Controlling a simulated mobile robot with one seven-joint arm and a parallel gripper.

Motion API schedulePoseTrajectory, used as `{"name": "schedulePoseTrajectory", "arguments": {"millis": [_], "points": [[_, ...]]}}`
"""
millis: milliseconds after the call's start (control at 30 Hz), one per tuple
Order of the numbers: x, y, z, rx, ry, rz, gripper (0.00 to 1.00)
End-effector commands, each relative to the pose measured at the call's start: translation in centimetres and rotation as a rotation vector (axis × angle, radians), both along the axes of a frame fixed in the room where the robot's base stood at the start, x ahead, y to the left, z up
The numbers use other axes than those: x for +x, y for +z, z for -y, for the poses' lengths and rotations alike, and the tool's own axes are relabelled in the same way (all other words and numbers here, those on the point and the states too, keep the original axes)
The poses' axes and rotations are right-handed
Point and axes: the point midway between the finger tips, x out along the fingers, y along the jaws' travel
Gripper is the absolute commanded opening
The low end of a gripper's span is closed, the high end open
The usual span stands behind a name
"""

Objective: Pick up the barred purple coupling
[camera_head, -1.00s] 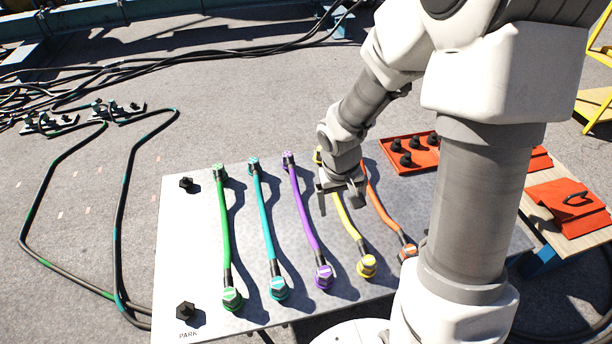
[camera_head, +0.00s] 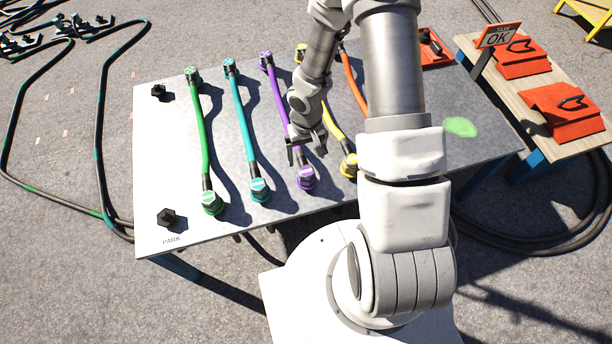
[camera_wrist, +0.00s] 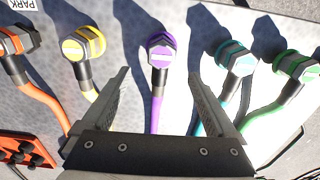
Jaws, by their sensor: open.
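The barred purple coupling (camera_head: 306,178) is the near end of the purple hose (camera_head: 278,100) on the grey table. In the wrist view the coupling (camera_wrist: 160,50) shows a pale bar on its face. My gripper (camera_head: 306,151) is open and empty, just beyond the coupling and over the purple hose. In the wrist view the open jaws (camera_wrist: 160,75) stand on either side of the hose, with the coupling centred ahead of the fingertips. The purple hose's far coupling (camera_head: 266,61) is at the back of the table.
Yellow (camera_head: 349,166) and teal (camera_head: 260,190) couplings lie close on either side. A green coupling (camera_head: 212,202) is further left, and an orange one (camera_wrist: 17,40) shows in the wrist view. Black pegs (camera_head: 168,217) stand on the left. A side bench (camera_head: 505,85) holds red pieces.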

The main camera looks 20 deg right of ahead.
Motion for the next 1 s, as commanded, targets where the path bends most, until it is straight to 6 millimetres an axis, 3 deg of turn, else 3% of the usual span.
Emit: {"name": "schedulePoseTrajectory", "arguments": {"millis": [33, 267, 600, 900, 1000], "points": [[0.0, -1.1, 0.0, 0.0, 0.0, -0.001, 0.93], [0.0, -2.5, 0.0, 0.0, 0.0, 0.0, 0.93], [-0.5, -7.0, -0.2, -0.001, 0.0, -0.001, 0.93], [-0.4, -7.3, -0.2, 0.0, 0.0, 0.001, 0.93], [-0.4, -7.3, -0.2, 0.0, -0.001, 0.001, 0.76]]}}
